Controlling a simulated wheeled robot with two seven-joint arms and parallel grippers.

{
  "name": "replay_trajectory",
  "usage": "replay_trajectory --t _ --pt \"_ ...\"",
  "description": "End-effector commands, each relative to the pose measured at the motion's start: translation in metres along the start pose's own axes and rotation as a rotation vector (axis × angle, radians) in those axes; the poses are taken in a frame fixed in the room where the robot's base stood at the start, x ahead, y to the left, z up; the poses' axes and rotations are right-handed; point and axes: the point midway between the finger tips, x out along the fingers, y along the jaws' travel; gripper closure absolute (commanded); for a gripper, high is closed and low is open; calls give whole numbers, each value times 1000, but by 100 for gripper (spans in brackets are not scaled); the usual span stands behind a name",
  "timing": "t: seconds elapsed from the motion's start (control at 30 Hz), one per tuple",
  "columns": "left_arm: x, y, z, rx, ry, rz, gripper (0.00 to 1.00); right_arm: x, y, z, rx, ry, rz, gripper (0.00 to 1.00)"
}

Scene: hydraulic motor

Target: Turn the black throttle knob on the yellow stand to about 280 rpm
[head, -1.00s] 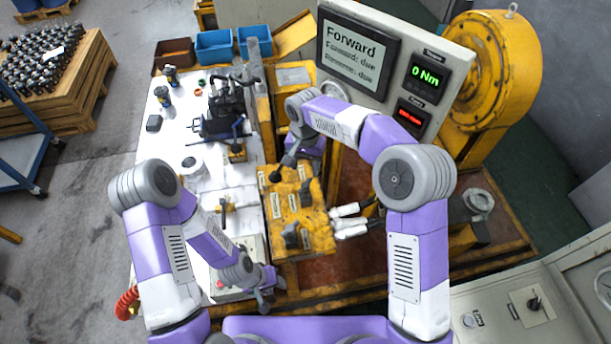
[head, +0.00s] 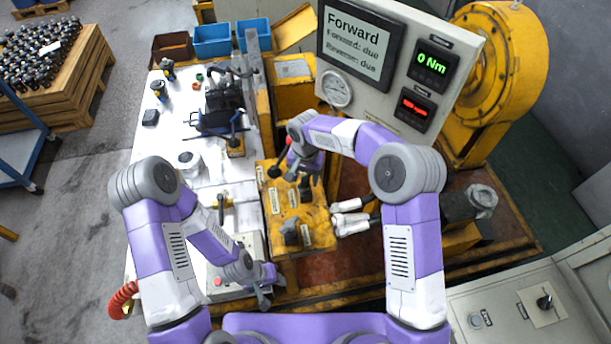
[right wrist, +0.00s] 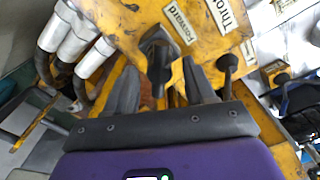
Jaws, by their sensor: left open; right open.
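The yellow stand (head: 318,238) carries black controls and white labels. One black knob (head: 305,187) is at its far side, and another (head: 290,233) is nearer me. My right gripper (head: 302,168) is over the far side. In the right wrist view, its open fingers (right wrist: 160,88) straddle a black knob (right wrist: 157,48) beside a "Forward" label; contact is unclear. A "Throttle" label (right wrist: 226,12) lies to the right; which control it marks is unclear. My left gripper (head: 268,288) is open and empty by the table's near end.
A black ball-topped lever (head: 274,172) stands at the stand's far left corner. White-grey cylinders (head: 350,217) are right of the stand. The panel screen (head: 355,45) shows "Forward"; the green readout (head: 432,66) says 0 Nm. The red readout (head: 416,107) is illegible.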

Motion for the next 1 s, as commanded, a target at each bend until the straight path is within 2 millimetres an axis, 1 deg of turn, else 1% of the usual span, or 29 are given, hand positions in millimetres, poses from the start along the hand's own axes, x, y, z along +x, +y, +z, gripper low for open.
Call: replay_trajectory --t 0.2,0.37,0.5,0.57,0.8,1.0 --pt "0 0 0 0 0 0 57 0 0 0 0 0 0 46" --pt "0 0 0 0 0 0 57 0 0 0 0 0 0 70" --pt "0 0 0 0 0 0 57 0 0 0 0 0 0 92" --pt "0 0 0 0 0 0 57 0 0 0 0 0 0 100" --pt "0 0 0 0 0 0 57 0 0 0 -18 0 1 100" --pt "1 0 0 0 0 0 57 0 0 0 -101 0 1 100"
